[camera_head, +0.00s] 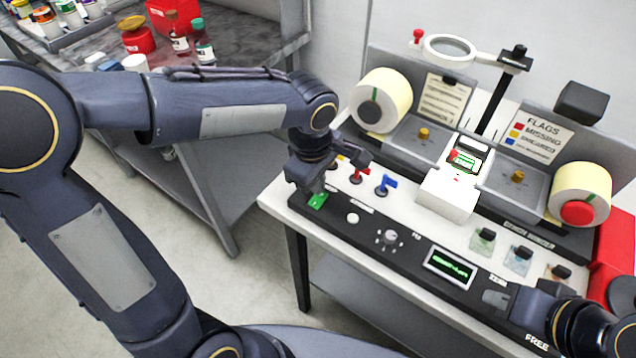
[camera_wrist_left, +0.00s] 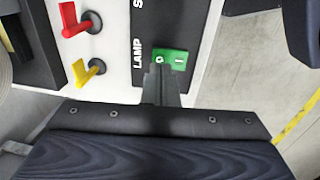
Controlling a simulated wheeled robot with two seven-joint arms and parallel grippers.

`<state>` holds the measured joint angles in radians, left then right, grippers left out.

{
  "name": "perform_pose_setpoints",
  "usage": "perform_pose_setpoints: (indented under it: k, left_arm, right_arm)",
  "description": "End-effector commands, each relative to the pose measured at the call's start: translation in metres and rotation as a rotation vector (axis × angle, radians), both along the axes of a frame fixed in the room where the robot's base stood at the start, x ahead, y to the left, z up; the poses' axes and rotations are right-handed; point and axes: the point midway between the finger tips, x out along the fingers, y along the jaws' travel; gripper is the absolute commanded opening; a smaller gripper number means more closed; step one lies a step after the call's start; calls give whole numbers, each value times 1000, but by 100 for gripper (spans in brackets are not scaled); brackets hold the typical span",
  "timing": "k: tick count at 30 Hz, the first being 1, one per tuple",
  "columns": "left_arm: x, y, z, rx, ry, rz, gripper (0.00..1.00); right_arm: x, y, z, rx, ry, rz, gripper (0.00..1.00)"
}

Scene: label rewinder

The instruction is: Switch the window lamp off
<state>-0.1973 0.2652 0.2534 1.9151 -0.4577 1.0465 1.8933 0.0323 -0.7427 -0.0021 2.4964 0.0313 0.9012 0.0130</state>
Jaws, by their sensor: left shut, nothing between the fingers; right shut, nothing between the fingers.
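The lamp switch (camera_head: 317,201) is a bright green rocker at the left end of the machine's black front panel. In the left wrist view the green rocker (camera_wrist_left: 176,59) sits beside the word LAMP and carries an O and an I mark. My left gripper (camera_head: 314,188) is shut and empty, right at the switch. Its fingertips (camera_wrist_left: 158,72) overlap the O end in the left wrist view; I cannot tell whether they touch. A white inspection window box (camera_head: 448,192) with a green display stands mid-machine. My right gripper (camera_head: 497,298) is shut and empty over the panel's right end.
Red and blue levers (camera_head: 386,184) stand behind the switch; a yellow lever (camera_wrist_left: 88,70) shows in the left wrist view. A white button (camera_head: 352,218), a knob (camera_head: 389,238) and a screen (camera_head: 450,268) lie to its right. Label rolls (camera_head: 383,99) and a magnifier (camera_head: 449,48) stand behind.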

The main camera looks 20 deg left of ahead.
Motion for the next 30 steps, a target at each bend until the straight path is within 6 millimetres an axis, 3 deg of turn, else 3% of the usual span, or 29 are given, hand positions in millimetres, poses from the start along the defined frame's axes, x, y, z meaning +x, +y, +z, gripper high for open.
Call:
perform_pose_setpoints:
  k: [6, 30]
  left_arm:
    - [2, 0, -13, 0, 0, 0, 0]
    - [2, -1, -23, 25, 76, 0, 0]
  right_arm:
    - [0, 0, 1, 0, 0, 0, 0]
    - [0, 0, 4, 0, 0, 0, 0]
